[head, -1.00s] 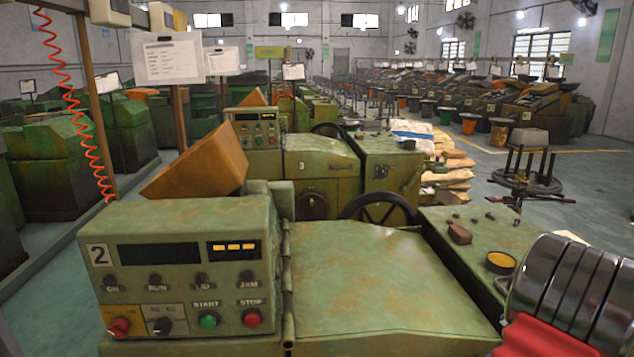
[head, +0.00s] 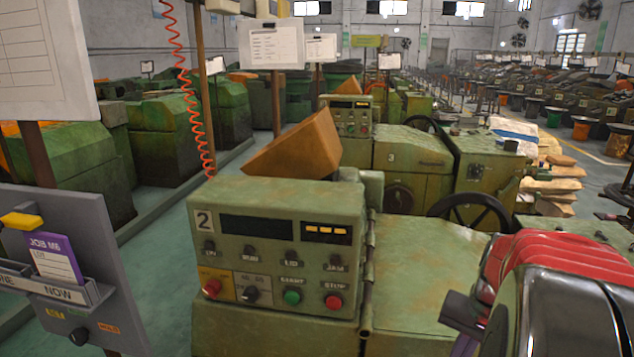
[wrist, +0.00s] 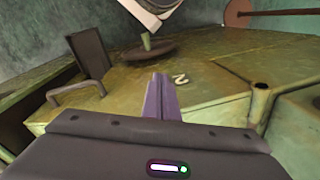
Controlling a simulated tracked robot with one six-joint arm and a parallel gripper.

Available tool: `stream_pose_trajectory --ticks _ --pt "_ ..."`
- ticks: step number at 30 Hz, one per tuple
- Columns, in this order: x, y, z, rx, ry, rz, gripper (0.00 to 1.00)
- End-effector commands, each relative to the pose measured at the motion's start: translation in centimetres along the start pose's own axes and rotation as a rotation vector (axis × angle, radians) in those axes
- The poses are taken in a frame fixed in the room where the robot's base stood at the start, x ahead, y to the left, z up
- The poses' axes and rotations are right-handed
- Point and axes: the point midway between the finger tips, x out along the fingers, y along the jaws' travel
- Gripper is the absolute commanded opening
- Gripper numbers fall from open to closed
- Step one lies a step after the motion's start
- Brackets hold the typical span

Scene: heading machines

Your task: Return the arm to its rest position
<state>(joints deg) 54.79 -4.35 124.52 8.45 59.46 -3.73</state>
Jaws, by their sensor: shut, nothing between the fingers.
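My gripper shows in the wrist view (wrist: 160,95), its fingers together and nothing between them. It hangs in the air over green machine surfaces; a pale "2" marking (wrist: 180,79) shows just beyond the fingertips. In the head view my arm's shiny dark segments and red sleeve fill the lower right, and the fingers cannot be made out there. The green machine number 2 (head: 277,195) stands in the middle, with its button panel and a lid to its right.
A grey board with a purple job card (head: 56,259) stands at the left. A red coiled hose (head: 187,90) hangs behind it. An orange hopper (head: 298,148) and machine 3 (head: 413,160) stand behind machine 2. Open green floor (head: 150,270) lies between board and machine.

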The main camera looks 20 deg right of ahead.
Motion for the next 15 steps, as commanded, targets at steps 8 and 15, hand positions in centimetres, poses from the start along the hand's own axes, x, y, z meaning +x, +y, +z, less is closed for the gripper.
stream_pose_trajectory --ticks 8,15 --pt "-1.1 -5.8 3.9 -0.197 0.101 0.038 0.0" --pt "-1.9 -9.9 7.7 -0.371 0.182 0.041 0.0"
